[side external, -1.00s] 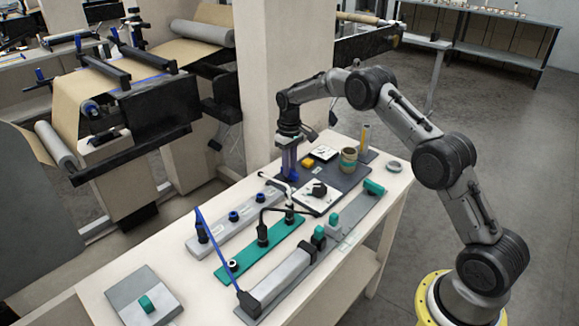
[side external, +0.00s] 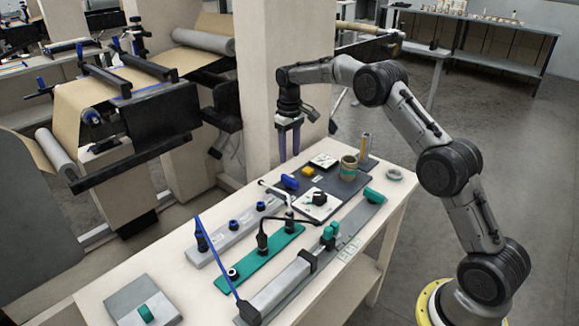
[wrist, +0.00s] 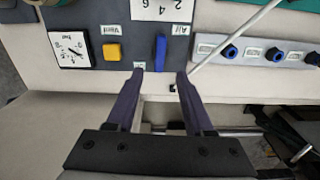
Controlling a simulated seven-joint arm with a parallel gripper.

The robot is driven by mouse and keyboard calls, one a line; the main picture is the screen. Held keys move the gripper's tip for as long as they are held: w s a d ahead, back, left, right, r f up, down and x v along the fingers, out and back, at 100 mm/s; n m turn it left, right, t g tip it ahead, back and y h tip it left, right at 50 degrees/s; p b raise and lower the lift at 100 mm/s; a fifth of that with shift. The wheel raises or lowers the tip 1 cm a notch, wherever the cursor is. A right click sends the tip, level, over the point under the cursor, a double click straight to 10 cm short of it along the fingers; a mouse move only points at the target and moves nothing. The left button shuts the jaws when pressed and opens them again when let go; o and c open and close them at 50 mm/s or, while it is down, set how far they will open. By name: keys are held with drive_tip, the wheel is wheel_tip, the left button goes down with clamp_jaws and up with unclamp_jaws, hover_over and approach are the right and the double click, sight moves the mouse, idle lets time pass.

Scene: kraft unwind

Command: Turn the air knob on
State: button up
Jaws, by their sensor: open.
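The air knob is a blue elongated knob (wrist: 160,52) on a dark panel (wrist: 112,14), next to a label that appears to read Air. It points up and down the picture in the wrist view. It also shows in the side view as a blue lever (side external: 290,182) at the panel's left part. My gripper (wrist: 160,73) is open and empty, with a fingertip to either side of the knob's near end in the picture. In the side view my gripper (side external: 290,156) hangs above and behind the knob, apart from it.
On the panel are a yellow button (wrist: 112,51) and a white gauge (wrist: 70,50). A grey strip with blue knobs (wrist: 254,52) lies beside it, with a thin pale rod (wrist: 232,39) between. A green strip (side external: 262,258) and a tape roll (side external: 348,165) also occupy the table.

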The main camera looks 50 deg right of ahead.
drive_tip(key=shift+r, duration=2.65)
drive_tip(key=s+a+r+t, duration=0.1)
drive_tip(key=s+a+r, duration=0.25)
drive_tip(key=r, duration=0.35)
drive_tip(key=s+a+r+n+t, duration=0.1)
drive_tip(key=s+a+r, duration=0.1)
drive_tip(key=s+r, duration=0.3)
drive_tip(key=s+a+r+t, duration=0.1)
drive_tip(key=s+a+r, duration=0.1)
drive_tip(key=r, duration=0.6)
drive_tip(key=s+a+r+t, duration=0.1)
drive_tip(key=s+a, duration=0.1)
drive_tip(key=s, duration=0.5)
drive_tip(key=s+a+r+t, duration=0.1)
drive_tip(key=s+a+r, duration=0.1)
drive_tip(key=s, duration=0.4)
drive_tip(key=s+a+f, duration=0.2)
drive_tip(key=s+f, duration=1.2)
drive_tip(key=s, duration=0.2)
drive_tip(key=shift+s+f+t, duration=0.15)
drive_tip(key=shift+s+t, duration=0.15)
